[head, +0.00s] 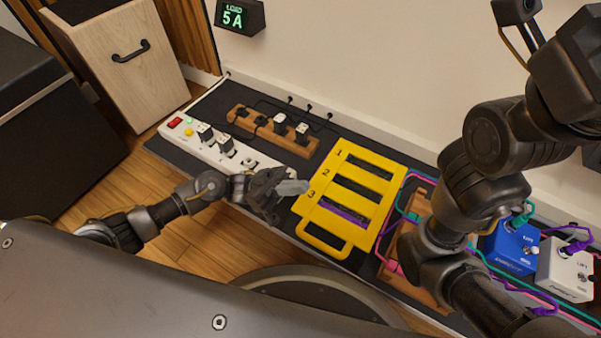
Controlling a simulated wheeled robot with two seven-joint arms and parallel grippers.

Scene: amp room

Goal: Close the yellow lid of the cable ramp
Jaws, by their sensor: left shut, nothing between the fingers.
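The yellow cable ramp (317,217) lies on the dark mat right of centre. Its yellow top has long slots beside the numbers 1, 2 and 3. Dark channels show in the slots, and a purple cable (343,211) lies in the one nearest me. A yellow loop handle (345,248) sticks out at its near edge. I cannot tell how far the lid stands open. My left gripper (292,187) is shut and empty, its fingertips by the ramp's left edge near number 3; I cannot tell if they touch. My right arm reaches up at the right, its gripper not visible.
A white power strip (196,148) and a wooden block with plugs (300,144) lie to the left. Blue (508,249) and white (566,268) pedals with coloured cables stand at the right. The wall (380,70) rises behind the mat.

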